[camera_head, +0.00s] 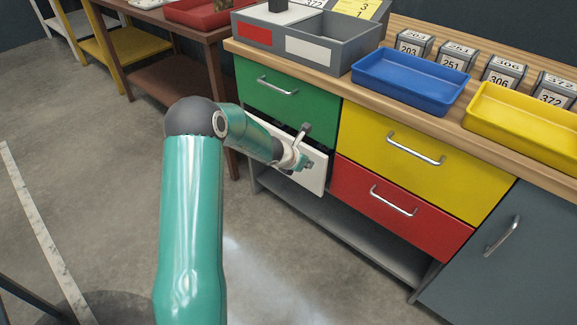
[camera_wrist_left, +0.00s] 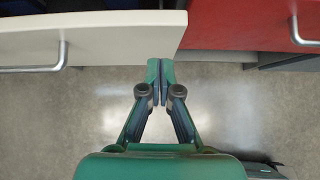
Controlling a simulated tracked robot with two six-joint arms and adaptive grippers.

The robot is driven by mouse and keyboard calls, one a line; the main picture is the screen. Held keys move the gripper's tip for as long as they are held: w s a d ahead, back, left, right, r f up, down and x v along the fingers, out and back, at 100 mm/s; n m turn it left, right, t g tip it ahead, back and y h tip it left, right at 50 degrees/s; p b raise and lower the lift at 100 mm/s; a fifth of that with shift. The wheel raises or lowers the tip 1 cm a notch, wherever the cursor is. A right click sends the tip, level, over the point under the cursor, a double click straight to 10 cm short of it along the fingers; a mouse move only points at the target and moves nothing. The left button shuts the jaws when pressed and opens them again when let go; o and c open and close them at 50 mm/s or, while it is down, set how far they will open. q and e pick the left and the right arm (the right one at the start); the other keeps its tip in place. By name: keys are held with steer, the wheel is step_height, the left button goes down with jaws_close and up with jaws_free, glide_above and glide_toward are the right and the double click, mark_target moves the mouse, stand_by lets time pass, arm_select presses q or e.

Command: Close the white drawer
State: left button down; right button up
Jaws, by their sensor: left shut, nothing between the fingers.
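The white drawer (camera_head: 316,174) sits below the green drawer in the workbench, and its front stands out from the cabinet face. In the head view my left arm covers much of it. In the left wrist view the white front (camera_wrist_left: 110,40) shows at the upper left with its metal handle (camera_wrist_left: 50,58). My left gripper (camera_head: 303,164) is in front of the white drawer, near its right part. In the wrist view the gripper's fingertips (camera_wrist_left: 160,66) are together and empty, just by the drawer's right edge; I cannot tell if they touch it. My right gripper is not in view.
The green drawer (camera_head: 285,95), yellow drawer (camera_head: 420,150) and red drawer (camera_head: 400,205) look shut. A blue tray (camera_head: 410,80), a yellow tray (camera_head: 530,125) and a grey box (camera_head: 305,40) stand on the bench top. Open floor (camera_head: 90,180) lies at the left.

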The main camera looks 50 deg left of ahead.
arm_select(q)
steer(key=d+p+v, duration=0.1)
steer(key=p+v, duration=0.1)
steer(key=v, duration=0.8)
steer(key=w+r+m+t+h+b, duration=0.2)
steer(key=w+r+m+t+h, duration=0.1)
steer(key=w+r+t, duration=0.4)
steer(key=a+b, duration=0.2)
steer(key=a, duration=0.2)
steer(key=n+t+y+b, duration=0.25)
steer(key=y+b, duration=0.25)
steer(key=b, duration=0.3)
glide_toward(268, 128)
steer(key=shift+n+g, duration=0.25)
steer(key=shift+n, duration=0.2)
steer(key=w+b, duration=0.2)
steer(key=w, duration=0.1)
steer(key=w+a+b, duration=0.1)
steer(key=w, duration=0.3)
steer(key=shift+a+r+b, duration=0.1)
steer(key=shift+a+b, duration=0.1)
steer(key=shift+b, duration=0.15)
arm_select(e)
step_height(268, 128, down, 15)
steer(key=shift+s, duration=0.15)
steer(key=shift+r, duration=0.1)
